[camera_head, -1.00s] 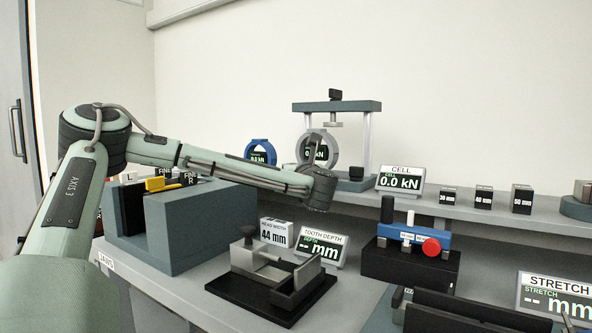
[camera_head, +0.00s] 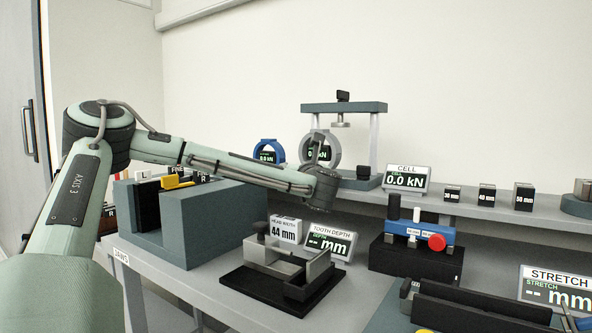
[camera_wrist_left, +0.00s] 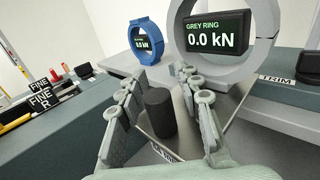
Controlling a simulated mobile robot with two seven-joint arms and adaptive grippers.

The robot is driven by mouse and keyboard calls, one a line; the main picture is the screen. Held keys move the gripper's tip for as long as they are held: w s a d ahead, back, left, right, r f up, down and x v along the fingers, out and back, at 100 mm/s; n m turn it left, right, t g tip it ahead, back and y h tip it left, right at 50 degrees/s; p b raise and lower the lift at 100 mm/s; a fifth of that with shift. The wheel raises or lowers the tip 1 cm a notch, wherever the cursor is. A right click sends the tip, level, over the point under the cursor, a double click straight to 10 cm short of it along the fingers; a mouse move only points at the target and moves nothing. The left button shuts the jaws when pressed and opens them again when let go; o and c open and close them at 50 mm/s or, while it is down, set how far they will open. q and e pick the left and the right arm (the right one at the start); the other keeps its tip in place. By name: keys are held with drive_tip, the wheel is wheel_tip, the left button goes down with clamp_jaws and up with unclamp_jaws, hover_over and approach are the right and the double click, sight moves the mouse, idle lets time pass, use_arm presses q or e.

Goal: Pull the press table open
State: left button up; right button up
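The press (camera_head: 344,108) stands on the rear shelf, with a teal crossbeam on two light posts. The grey ring (camera_head: 334,150) with its readout sits at its left and shows large in the left wrist view (camera_wrist_left: 272,20). There, a dark upright knob (camera_wrist_left: 160,112) rises from a grey plate in front of the ring. My left gripper (camera_wrist_left: 164,92) is open, its fingers on either side of the knob; the right finger is apart from it, and contact on the left is unclear. In the head view my left arm's end hides the fingers and knob. My right gripper is out of view.
A blue ring (camera_head: 268,151) stands left of the grey ring. A teal block holder (camera_head: 215,225), a vise-like fixture (camera_head: 282,275) and a blue-topped fixture (camera_head: 415,250) occupy the bench in front. The CELL display (camera_head: 406,179) stands right of the press.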

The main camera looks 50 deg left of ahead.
use_arm(q)
drive_tip(key=shift+f, duration=0.1)
drive_tip(key=v, duration=1.2)
idle(0.4)
